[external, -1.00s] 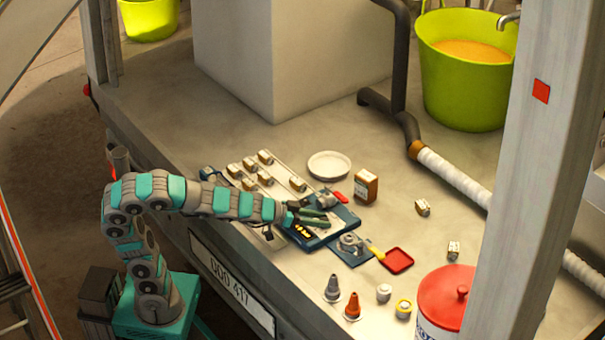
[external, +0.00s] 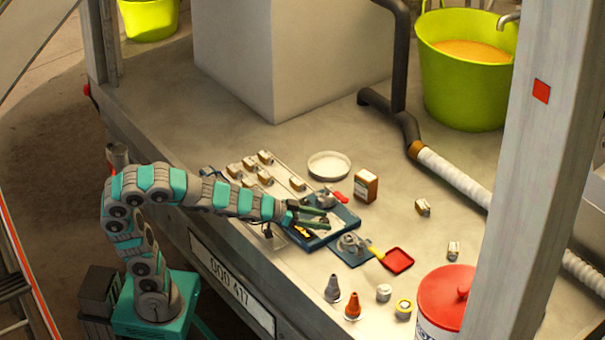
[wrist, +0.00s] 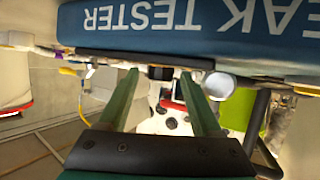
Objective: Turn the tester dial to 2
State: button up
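The blue leak tester (external: 322,238) lies flat near the trailer bed's front edge. My gripper (external: 326,216) is at the tester, over its top or just above it; I cannot tell whether it touches. In the wrist view, the tester's blue side (wrist: 200,28) crosses the top with upside-down lettering, "EAK TESTER" in view. The two green fingers of my gripper (wrist: 160,74) are spread, with a gap between their tips. A small dark part shows between the tips, below the blue side; I cannot tell whether it is the dial. The dial's setting cannot be read.
A tray of small tan-and-white blocks (external: 265,157) lies behind my gripper. A blue plate with a metal fitting (external: 351,243), a red scoop (external: 398,260), grey and orange cones (external: 353,306), and a red-lidded tub (external: 446,297) stand to the right.

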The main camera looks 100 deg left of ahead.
jog(key=shift+s, duration=0.1)
jog(key=shift+v, duration=3.8)
jog(key=shift+r, duration=0.1)
